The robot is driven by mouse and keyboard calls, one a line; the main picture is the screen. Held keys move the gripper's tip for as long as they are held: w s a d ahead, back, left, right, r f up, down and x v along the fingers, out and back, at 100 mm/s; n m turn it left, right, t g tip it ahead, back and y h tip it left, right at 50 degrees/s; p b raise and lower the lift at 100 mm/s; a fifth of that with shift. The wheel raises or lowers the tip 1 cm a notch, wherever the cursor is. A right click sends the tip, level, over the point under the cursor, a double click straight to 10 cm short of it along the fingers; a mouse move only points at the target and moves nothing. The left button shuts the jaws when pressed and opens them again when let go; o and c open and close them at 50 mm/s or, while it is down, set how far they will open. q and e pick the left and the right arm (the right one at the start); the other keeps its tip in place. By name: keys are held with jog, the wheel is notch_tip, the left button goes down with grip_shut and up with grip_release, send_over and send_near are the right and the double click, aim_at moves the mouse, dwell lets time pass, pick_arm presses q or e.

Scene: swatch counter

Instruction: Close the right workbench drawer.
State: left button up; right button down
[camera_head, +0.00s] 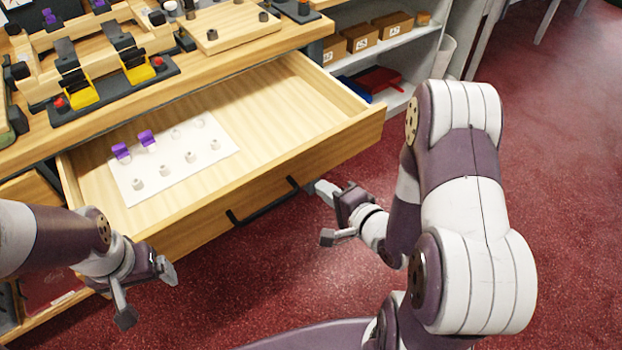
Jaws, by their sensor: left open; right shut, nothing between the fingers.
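The right workbench drawer (345,150) is pulled far out from under the wooden workbench top (215,75). Its light wood front faces me and carries a black bar handle (262,205). A white sheet (205,165) with two purple clips and several small grey pieces lies inside. My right gripper (324,212) is shut and empty, just in front of the drawer front, right of the handle. I cannot tell whether it touches the front. My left gripper (147,293) is open and empty, in front of the drawer's left end. My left arm hides part of that corner.
A fixture with yellow and purple parts (85,85) and a wooden board (225,28) stand on the bench top. Shelves with cardboard boxes (360,38) are at the right of the bench. Red floor (570,150) is open at the right.

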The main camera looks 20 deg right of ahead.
aim_at(302, 169)
jog(key=x, duration=0.4)
jog(key=shift+w+a+r, duration=0.1)
jog(key=shift+w+r, duration=0.2)
jog(key=shift+w, duration=0.05)
pick_arm(q)
jog(key=shift+f+b, duration=0.3)
jog(key=shift+f, duration=0.15)
pick_arm(e)
jog(key=shift+w+a, duration=0.15)
jog(key=shift+w, duration=0.45)
